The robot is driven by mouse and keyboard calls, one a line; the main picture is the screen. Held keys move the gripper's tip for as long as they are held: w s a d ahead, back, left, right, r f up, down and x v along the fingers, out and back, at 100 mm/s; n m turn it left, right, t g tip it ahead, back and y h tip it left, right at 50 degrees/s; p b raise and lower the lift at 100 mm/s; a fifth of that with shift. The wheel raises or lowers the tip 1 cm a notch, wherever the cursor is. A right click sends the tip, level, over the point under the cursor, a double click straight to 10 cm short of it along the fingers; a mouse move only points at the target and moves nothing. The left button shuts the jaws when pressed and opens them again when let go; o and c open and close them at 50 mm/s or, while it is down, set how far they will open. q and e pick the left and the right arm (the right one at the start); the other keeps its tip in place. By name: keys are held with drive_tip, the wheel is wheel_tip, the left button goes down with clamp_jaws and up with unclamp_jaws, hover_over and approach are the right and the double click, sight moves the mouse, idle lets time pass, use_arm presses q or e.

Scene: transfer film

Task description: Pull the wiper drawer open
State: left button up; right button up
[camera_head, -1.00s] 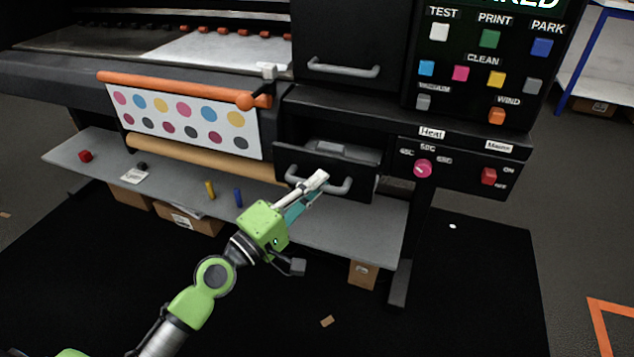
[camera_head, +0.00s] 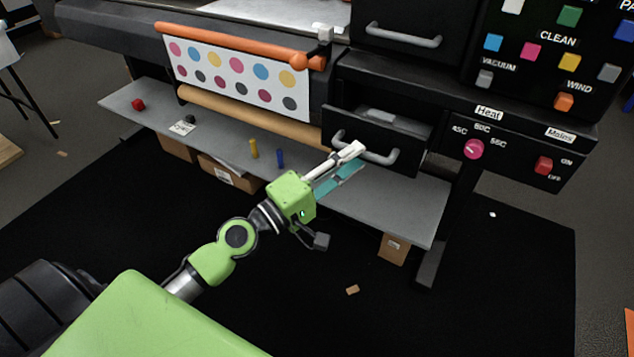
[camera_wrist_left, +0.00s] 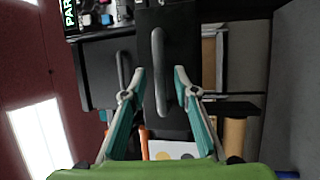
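The wiper drawer (camera_head: 412,160) is a black drawer with a grey curved handle (camera_head: 383,158), low on the printer's right side. It stands partly out, and a grey piece shows inside it. My left gripper (camera_head: 352,160) is at the handle's left part in the head view. In the left wrist view its fingers (camera_wrist_left: 159,77) are spread apart, with the handle (camera_wrist_left: 158,50) between them. I see clear gaps on both sides of the bar, so the gripper is open and not closed on it. My right gripper is not in view.
An upper black drawer (camera_head: 395,20) with a similar handle is above. The heat panel with a pink knob (camera_head: 474,149) and red switch (camera_head: 543,165) is to the right. A grey shelf (camera_head: 400,205) runs below, holding a yellow peg (camera_head: 254,149) and a blue peg (camera_head: 281,158).

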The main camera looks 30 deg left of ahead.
use_arm(q)
drive_tip(key=v, duration=0.9)
